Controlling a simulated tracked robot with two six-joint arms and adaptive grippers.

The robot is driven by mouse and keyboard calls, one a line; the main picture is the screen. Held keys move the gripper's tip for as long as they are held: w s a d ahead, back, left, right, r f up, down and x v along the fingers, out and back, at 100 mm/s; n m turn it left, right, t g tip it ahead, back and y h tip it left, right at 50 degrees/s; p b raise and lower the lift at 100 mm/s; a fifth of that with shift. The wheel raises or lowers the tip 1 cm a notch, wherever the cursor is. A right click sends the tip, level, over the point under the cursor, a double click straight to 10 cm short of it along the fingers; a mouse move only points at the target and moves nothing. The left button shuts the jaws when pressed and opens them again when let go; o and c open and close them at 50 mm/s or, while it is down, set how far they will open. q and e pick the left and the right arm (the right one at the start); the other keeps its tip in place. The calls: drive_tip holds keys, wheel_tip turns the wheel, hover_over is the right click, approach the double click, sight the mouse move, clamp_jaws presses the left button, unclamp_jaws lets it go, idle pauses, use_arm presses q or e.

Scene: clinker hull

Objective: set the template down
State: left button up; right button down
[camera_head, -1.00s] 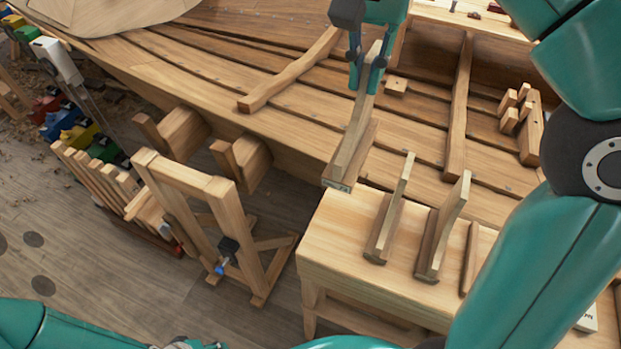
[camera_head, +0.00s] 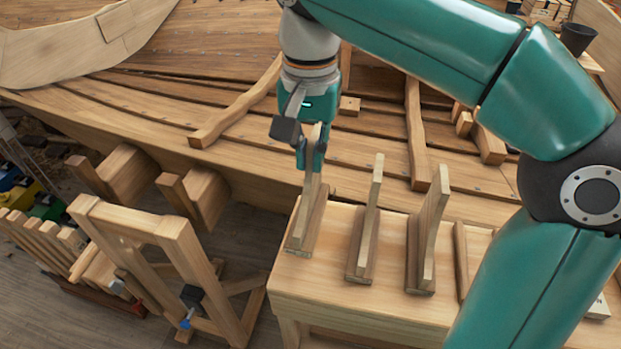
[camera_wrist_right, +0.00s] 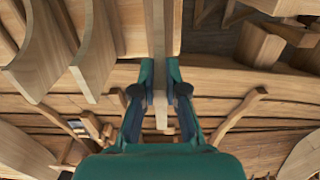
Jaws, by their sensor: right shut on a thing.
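The template (camera_head: 304,225) is a wooden upright piece on a darker foot, held at the back left corner of the workbench (camera_head: 370,298). My right gripper (camera_head: 311,158) is shut on its upper part. The template stands about upright, its foot at the bench top; I cannot tell whether it touches. In the right wrist view the template (camera_wrist_right: 161,45) runs between the fingers of the right gripper (camera_wrist_right: 160,92). Two similar templates stand on the bench to its right, one near (camera_head: 366,225) and one farther right (camera_head: 428,240). My left gripper is not in view.
The planked hull (camera_head: 160,105) lies behind the bench. A wooden frame stand (camera_head: 185,265) is on the floor left of the bench. A wooden strip (camera_head: 461,258) lies right of the templates. Bare bench top shows in front of them.

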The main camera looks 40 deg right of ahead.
sight(311, 174)
drive_tip(key=shift+f+b, duration=0.35)
drive_tip(key=shift+f, duration=1.7)
drive_tip(key=shift+f, duration=0.15)
drive_tip(key=c, duration=1.2)
unclamp_jaws()
wheel_tip(311, 174, up, 12)
drive_tip(key=p, duration=0.2)
drive_tip(key=shift+p, duration=0.4)
